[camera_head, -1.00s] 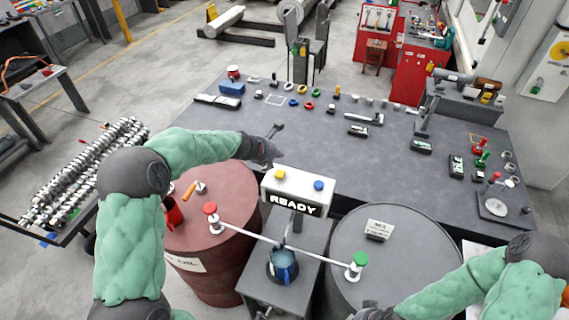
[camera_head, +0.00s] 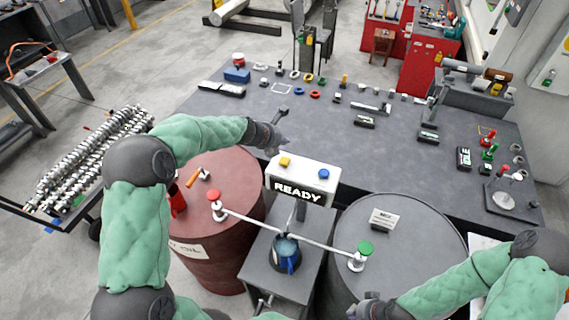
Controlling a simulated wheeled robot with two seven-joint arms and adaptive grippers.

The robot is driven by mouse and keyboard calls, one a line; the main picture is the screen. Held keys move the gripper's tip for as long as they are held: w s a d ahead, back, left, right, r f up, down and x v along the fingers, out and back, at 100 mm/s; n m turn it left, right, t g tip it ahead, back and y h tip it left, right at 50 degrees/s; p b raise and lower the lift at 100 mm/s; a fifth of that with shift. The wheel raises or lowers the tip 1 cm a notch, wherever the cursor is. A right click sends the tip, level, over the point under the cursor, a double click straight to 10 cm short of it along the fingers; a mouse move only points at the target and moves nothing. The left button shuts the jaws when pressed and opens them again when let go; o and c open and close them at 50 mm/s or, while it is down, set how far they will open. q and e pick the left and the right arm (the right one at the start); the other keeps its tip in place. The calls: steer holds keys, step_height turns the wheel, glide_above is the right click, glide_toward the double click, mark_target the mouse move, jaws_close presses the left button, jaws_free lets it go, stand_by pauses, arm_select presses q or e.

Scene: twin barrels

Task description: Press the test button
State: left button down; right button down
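A white control box (camera_head: 305,178) stands between the two barrels, with a yellow button (camera_head: 285,162) on its left and a blue button (camera_head: 323,174) on its right. I cannot tell which button is the test button. My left gripper (camera_head: 277,143) is just behind and above the yellow button, apart from it as far as I can see; its fingers are too small to judge. My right gripper (camera_head: 358,307) is low at the front of the grey barrel, partly cut off by the bottom edge.
The red barrel (camera_head: 225,240) and the grey barrel (camera_head: 405,225) flank a grey stand (camera_head: 262,250) with a blue jug (camera_head: 287,258). A white pipe (camera_head: 300,238) joins red and green valves. A dark table (camera_head: 330,130) with small parts lies behind.

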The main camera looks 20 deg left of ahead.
mark_target(283, 161)
arm_select(q)
step_height(283, 161, down, 6)
steer(key=b, duration=0.5)
steer(key=shift+r, duration=0.15)
steer(key=shift+f+b, duration=0.35)
steer(key=shift+f, duration=0.1)
steer(key=shift+f, duration=0.1)
stand_by(0.7)
steer(key=shift+f, duration=0.35)
steer(key=shift+f+b, duration=0.5)
steer(key=shift+b, duration=0.05)
stand_by(0.7)
steer(key=shift+r+p, duration=0.95)
steer(key=shift+p, duration=0.15)
